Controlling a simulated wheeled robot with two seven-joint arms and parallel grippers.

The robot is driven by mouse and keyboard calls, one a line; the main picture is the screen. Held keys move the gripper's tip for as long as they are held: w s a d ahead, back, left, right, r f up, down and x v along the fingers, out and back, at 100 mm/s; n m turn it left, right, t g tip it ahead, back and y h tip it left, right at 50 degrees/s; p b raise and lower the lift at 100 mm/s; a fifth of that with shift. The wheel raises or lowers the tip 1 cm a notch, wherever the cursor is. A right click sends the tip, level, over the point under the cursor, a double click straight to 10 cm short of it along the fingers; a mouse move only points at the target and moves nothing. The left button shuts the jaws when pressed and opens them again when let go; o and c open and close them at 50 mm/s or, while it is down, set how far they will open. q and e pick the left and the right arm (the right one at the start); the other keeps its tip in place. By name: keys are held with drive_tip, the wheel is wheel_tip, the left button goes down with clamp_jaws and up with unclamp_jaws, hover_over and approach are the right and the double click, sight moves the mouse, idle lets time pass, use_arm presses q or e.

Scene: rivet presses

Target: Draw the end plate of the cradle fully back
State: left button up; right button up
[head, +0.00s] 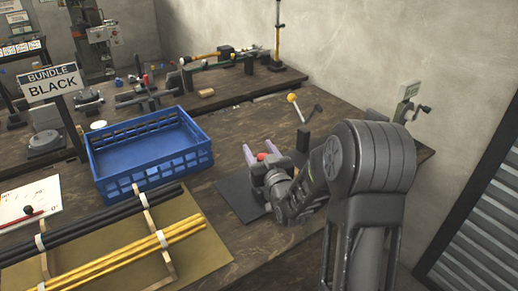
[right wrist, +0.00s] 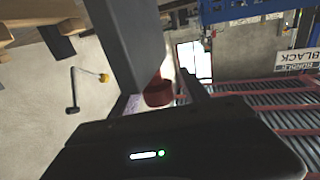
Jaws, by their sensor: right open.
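The cradle stands on a dark base plate (head: 236,199) right of the blue crate in the head view. Two purple uprights (head: 249,154) and a red knob (head: 262,157) show above my right gripper (head: 266,172). My gripper and wrist hide most of the cradle, so I cannot make out its end plate. The right gripper is open beside the red knob. In the right wrist view a red round part (right wrist: 158,93) shows close to a grey finger (right wrist: 127,45); I cannot tell if they touch. My left gripper is out of view.
A blue crate (head: 150,184) stands left of the cradle. Black rods (head: 95,218) and yellow rods (head: 130,255) lie at the front left. A yellow-knobbed lever (head: 292,98) and a dark block (head: 302,139) stand behind. A wall bounds the bench at the right.

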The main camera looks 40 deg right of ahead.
clamp_jaws()
idle(0.7)
idle(0.8)
